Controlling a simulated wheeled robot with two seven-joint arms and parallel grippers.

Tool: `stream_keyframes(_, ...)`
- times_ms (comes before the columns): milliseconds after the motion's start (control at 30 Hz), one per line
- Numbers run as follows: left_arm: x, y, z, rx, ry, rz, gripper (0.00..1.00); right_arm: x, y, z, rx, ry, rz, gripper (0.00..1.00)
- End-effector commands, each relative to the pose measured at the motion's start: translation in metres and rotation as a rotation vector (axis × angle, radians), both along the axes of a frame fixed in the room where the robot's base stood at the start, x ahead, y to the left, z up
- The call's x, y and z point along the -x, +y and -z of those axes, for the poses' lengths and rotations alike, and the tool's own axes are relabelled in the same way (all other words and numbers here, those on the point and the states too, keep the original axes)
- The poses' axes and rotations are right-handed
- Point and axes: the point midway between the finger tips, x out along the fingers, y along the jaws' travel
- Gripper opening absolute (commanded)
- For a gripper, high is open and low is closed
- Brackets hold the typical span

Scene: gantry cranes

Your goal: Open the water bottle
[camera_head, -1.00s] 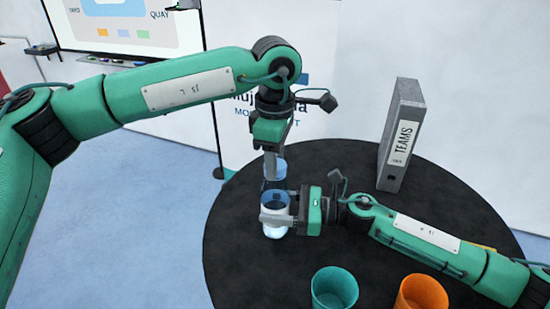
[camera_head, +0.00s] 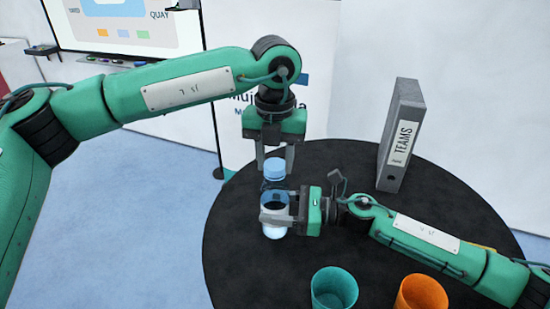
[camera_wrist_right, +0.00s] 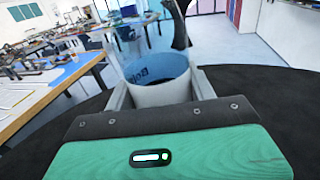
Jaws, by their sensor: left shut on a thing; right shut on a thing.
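The water bottle (camera_head: 274,232) is clear with a pale label and stands upright on the round black table. My right gripper (camera_head: 275,214) is shut around its body from the right. In the right wrist view the bottle's label (camera_wrist_right: 160,94) sits between the two fingers. The light-blue cap (camera_head: 274,170) is at the top of the bottle. My left gripper (camera_head: 275,168) points down from above, shut on the cap with one finger on each side. Whether the cap is loose from the neck cannot be told.
A teal cup (camera_head: 334,300) and an orange cup (camera_head: 421,301) stand at the table's front. A grey binder (camera_head: 398,135) marked TEAMS stands upright at the back right. The black table (camera_head: 230,240) is bare left of the bottle.

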Motion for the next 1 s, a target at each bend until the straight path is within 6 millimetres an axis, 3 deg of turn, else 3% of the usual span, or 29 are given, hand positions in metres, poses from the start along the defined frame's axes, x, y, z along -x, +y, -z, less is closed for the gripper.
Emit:
stream_keyframes(400,-0.001,0.0007,-0.0007,0.0,-0.002,-0.691,0.12,0.0016,0.0008,0.0001,0.0,-0.001,-0.005,0.0)
stream_keyframes(600,-0.0009,0.001,-0.0006,-0.001,-0.001,-0.939,0.12,0.0015,0.0007,0.0001,0.0,-0.001,-0.004,0.0)
stream_keyframes(1000,-0.001,0.001,-0.0005,-0.001,-0.001,-0.979,0.12,0.0009,0.0002,0.0001,0.0,0.0,-0.002,0.0)
